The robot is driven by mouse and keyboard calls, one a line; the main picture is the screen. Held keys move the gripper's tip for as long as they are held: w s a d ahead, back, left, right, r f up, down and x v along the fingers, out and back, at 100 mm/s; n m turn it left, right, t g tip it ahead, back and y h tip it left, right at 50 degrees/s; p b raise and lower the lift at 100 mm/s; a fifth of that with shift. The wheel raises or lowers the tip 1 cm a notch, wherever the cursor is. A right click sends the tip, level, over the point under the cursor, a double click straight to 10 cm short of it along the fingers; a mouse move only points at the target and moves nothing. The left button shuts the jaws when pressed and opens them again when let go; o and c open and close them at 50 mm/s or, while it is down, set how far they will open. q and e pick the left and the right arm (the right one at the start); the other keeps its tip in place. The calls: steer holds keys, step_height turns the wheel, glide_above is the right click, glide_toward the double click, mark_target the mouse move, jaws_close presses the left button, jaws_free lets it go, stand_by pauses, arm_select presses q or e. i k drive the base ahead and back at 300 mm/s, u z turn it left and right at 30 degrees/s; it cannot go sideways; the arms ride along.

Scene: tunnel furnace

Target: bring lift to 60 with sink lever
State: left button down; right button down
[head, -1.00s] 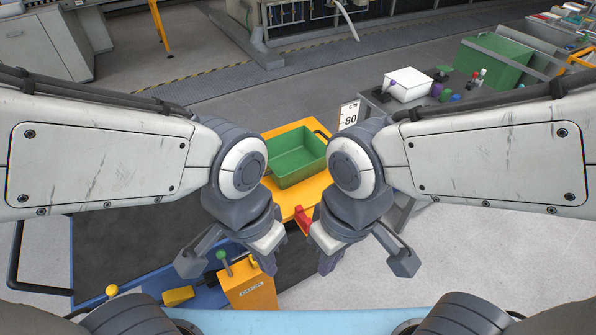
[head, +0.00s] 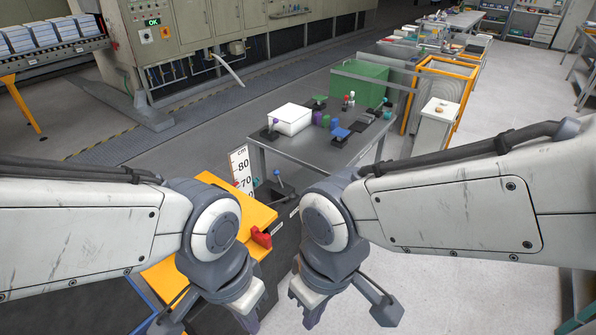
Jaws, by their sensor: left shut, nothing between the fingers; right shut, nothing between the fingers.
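The yellow lift platform (head: 213,182) is partly hidden behind my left arm. A red block-like part (head: 261,237) sits at its right edge. A white cm scale (head: 242,168) stands behind the platform, with 80 and 70 readable and the lower marks hidden. A lever with a blue knob (head: 278,173) stands on a dark base right of the scale; I cannot read any label on it. My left gripper (head: 247,312) is shut and empty, in front of the platform's right edge. My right gripper (head: 307,311) is shut and empty, over the floor to the right. Neither touches a lever.
A grey table (head: 330,163) behind holds a white box (head: 289,119), a green crate (head: 358,85) and several small coloured items. A yellow frame (head: 448,68) and a grey cabinet (head: 435,124) stand at right. The floor (head: 470,285) at right is clear.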

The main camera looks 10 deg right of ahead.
mark_target(276, 173)
steer(key=z, duration=0.95)
steer(key=k, duration=1.25)
steer(key=z, duration=0.95)
steer(key=i, duration=0.9)
steer(key=u, duration=0.45)
steer(key=i, duration=1.75)
steer(key=u, duration=1.25)
steer(key=i, duration=0.95)
steer(key=u, duration=1.55)
steer(key=i, duration=0.45)
steer(key=u, duration=0.35)
